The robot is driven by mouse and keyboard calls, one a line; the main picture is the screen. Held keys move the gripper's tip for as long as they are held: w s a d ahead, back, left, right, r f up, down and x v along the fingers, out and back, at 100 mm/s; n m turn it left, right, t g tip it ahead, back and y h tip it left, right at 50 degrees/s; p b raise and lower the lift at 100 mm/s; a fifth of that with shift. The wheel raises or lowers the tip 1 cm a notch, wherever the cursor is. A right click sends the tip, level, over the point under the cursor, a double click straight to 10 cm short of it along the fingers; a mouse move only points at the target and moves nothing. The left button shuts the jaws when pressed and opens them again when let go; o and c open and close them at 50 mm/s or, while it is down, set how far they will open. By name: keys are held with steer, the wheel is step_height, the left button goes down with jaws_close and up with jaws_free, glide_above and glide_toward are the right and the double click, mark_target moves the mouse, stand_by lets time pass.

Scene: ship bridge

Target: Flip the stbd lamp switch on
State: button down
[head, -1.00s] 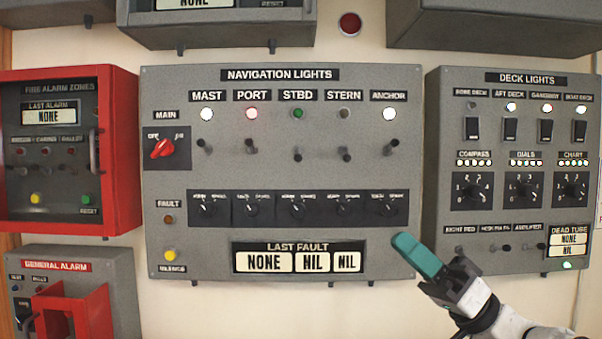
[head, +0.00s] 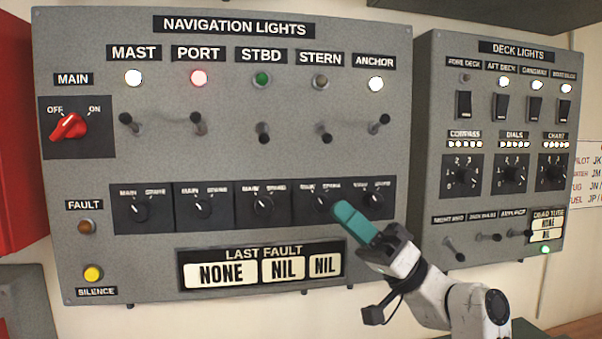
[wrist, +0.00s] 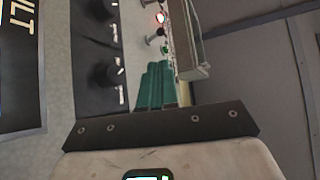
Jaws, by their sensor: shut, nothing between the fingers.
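The stbd switch (head: 263,134) is a small dark toggle under the STBD label on the navigation lights panel (head: 100,165). Its lever points down, like the stern one, while the mast, port and anchor levers point up. The stbd lamp (head: 262,79) above it is dull green and looks unlit. My gripper (head: 343,209) has teal fingers, shut and empty. In the head view its tips overlap the selector knobs under the stern switch, below and right of the stbd switch. The fingers also show in the wrist view (wrist: 155,86). I cannot tell whether they touch the panel.
The mast, port and anchor lamps are lit. A red main knob (head: 68,126) is at the left, and a row of selector knobs (head: 263,203) lies below the toggles. The deck lights panel (head: 433,150) stands close right of my gripper.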

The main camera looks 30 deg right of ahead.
steer(key=p, duration=0.6)
glide_toward(263, 133)
steer(key=x, duration=0.4)
steer(key=shift+w+a, duration=0.1)
steer(key=shift+w, duration=0.25)
steer(key=shift+w+a+r+p, duration=0.25)
steer(key=shift+a+p, duration=0.05)
steer(key=shift+a, duration=0.05)
